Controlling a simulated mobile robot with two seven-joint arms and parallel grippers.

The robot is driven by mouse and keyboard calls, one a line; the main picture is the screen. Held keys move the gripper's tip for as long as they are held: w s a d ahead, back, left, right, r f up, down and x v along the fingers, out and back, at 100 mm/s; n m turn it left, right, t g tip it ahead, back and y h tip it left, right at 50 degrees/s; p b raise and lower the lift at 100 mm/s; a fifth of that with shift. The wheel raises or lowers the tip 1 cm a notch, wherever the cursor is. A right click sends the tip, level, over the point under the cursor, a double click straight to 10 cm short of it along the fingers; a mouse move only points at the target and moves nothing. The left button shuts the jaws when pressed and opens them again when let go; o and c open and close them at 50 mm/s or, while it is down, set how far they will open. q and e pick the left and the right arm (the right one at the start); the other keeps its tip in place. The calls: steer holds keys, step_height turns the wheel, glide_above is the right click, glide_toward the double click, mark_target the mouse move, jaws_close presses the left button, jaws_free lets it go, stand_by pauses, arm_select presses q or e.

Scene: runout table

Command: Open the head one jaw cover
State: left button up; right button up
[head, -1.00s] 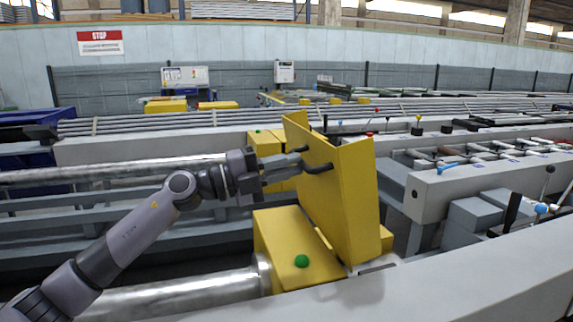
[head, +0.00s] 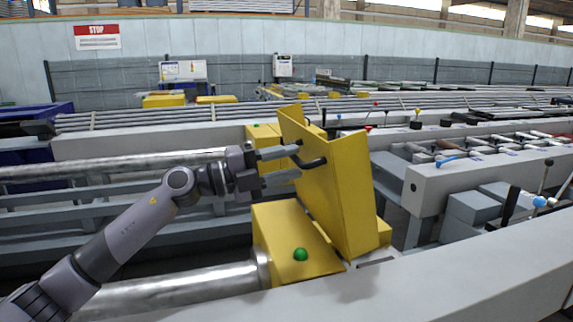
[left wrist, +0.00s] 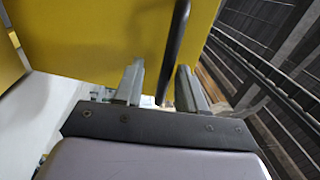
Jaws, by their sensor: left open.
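The yellow jaw cover (head: 345,195) stands raised and tilted, nearly upright, beside a yellow block with a green knob (head: 301,254). A black bar handle (head: 314,163) sticks out from the cover's face. My left gripper (head: 292,162) is open at the handle, one finger above the other in the head view. In the left wrist view the cover (left wrist: 90,35) fills the top, and the dark handle (left wrist: 176,45) runs down between the spread fingers (left wrist: 161,75). Whether a finger touches it I cannot tell. My right gripper is not in view.
A thick metal bar (head: 180,290) runs into the yellow block from the left. A pale machine beam (head: 450,270) crosses the front right. Grey boxes and levers with a blue knob (head: 540,202) stand at right. Long rails and a fence lie behind.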

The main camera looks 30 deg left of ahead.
arm_select(q)
steer(key=b+v, duration=0.1)
steer(key=v, duration=0.6)
steer(key=shift+b, duration=0.3)
steer(key=shift+d, duration=0.1)
stand_by(0.3)
